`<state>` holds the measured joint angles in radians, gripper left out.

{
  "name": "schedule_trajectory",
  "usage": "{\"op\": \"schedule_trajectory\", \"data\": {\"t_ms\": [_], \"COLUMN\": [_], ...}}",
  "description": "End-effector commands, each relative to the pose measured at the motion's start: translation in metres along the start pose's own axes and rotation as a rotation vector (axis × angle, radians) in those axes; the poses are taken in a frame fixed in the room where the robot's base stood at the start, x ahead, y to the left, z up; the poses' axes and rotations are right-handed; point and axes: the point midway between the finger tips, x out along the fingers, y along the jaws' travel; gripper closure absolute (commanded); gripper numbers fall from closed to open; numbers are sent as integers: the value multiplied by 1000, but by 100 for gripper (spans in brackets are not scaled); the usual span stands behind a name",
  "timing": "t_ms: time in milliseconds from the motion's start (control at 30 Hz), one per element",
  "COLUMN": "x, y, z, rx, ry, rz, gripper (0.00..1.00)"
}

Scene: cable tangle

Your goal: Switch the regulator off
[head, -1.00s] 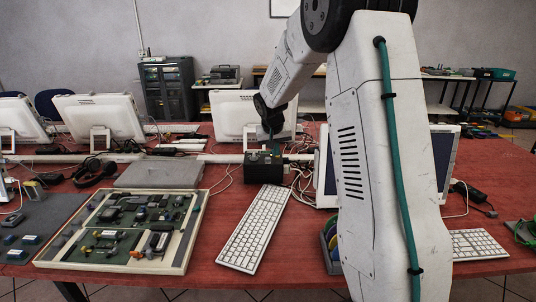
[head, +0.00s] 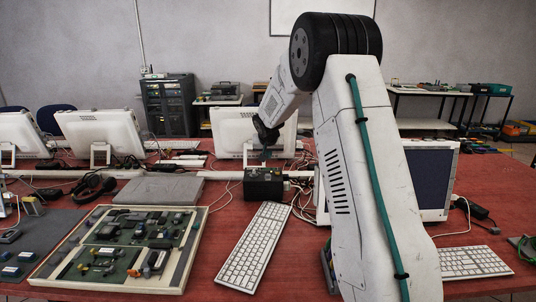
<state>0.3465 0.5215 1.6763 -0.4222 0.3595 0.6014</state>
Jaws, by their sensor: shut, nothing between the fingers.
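The regulator looks to be the small black box (head: 263,184) on the red table, behind the white keyboard, with cables at its right side. Its switch is too small to make out. My gripper (head: 265,155) is shut and empty, pointing down just above the back of the box. From this view I cannot tell whether the fingertips touch it.
A white keyboard (head: 254,247) lies in front of the box. A framed circuit board (head: 43,277) and a closed grey laptop (head: 160,190) lie to the left. White monitors (head: 100,132) stand behind. A dark screen (head: 428,180) stands right of my arm. Loose cables (head: 303,205) run beside the box.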

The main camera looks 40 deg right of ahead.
Motion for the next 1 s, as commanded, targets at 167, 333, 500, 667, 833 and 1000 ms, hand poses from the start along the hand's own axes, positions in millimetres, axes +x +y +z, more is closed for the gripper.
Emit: {"op": "schedule_trajectory", "data": {"t_ms": [167,333,500,667,833,1000], "x": [42,69,82,86,86,88], "y": [0,0,0,0,0,0], "z": [1,10,24,28,29,31], "rx": [-2,-4,-2,-1,-1,-2], "ry": [-3,-3,-1,0,0,-1], "rz": [1,1,0,0,0,0], "gripper": [100,100,100,100,100,100]}}
